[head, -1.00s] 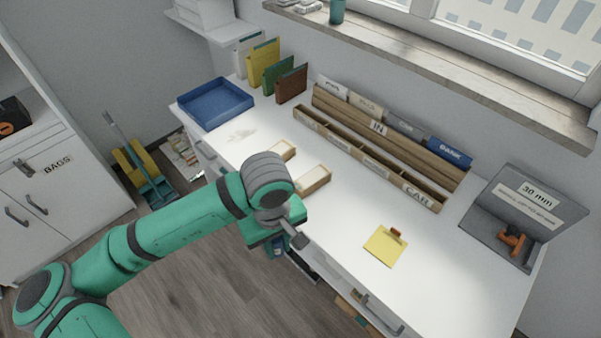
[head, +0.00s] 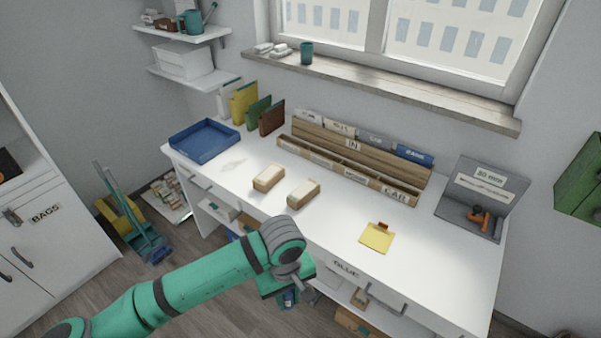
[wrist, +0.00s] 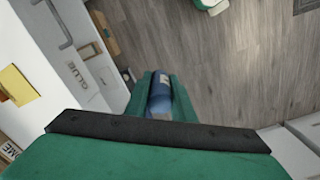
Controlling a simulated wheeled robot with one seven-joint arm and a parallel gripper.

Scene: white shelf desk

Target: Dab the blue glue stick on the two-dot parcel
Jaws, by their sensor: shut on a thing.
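My gripper (wrist: 161,98) is shut on a blue glue stick (wrist: 160,88), held between its green fingers in the wrist view. In the head view my gripper (head: 289,297) is low, in front of the desk's front edge, and the stick is hard to make out. Two small tan parcels with pale tops sit apart on the desk: the left parcel (head: 268,178) and the right parcel (head: 303,193). I cannot make out dots on either, so I cannot tell which is the two-dot parcel.
The white desk (head: 330,237) holds a blue tray (head: 205,140), a wooden sorter (head: 350,160), a yellow note (head: 377,237) and a grey stand (head: 480,195) with an orange-and-dark item. A drawer labelled GLUE (wrist: 85,80) is at the desk front. Desk space around the parcels is clear.

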